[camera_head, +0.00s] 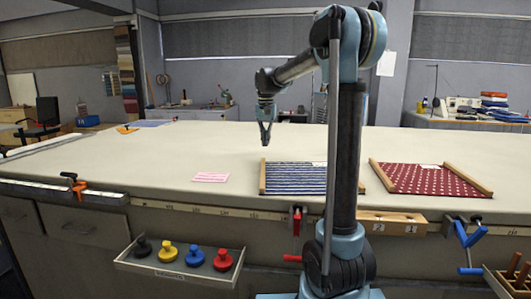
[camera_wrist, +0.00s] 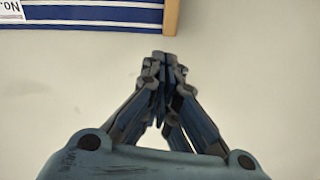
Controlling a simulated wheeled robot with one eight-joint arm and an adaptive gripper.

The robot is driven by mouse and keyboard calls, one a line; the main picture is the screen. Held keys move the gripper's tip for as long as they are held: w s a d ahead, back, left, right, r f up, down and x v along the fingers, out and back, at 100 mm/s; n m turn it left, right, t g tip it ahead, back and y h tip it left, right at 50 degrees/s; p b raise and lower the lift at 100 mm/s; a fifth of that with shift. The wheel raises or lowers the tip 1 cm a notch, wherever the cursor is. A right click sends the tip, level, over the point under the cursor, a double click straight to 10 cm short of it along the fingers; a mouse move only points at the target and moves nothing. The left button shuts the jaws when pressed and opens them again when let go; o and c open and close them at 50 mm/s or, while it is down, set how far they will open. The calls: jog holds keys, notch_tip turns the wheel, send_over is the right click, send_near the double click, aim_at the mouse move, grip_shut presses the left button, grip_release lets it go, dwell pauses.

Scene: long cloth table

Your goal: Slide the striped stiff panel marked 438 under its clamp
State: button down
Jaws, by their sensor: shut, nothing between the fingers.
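The striped panel (camera_head: 295,179), blue and white with a wooden bar at each end, lies flat on the table near its front edge. My arm hides part of its right side. Its stripes, a wooden bar and part of a white label (camera_wrist: 10,10) show at the top left of the wrist view; the number 438 cannot be read. A red clamp (camera_head: 297,222) sits at the table's front edge below the panel. My gripper (camera_head: 266,146) is shut and empty above the table behind the panel; its closed fingertips also show in the wrist view (camera_wrist: 161,60), apart from the panel.
A red dotted panel (camera_head: 430,180) lies to the right. A pink card (camera_head: 210,177) lies to the left. An orange clamp (camera_head: 75,186) and a blue clamp (camera_head: 466,236) sit on the front edge. A tray (camera_head: 150,265) holds several coloured knobs.

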jog(key=shift+r, duration=2.5)
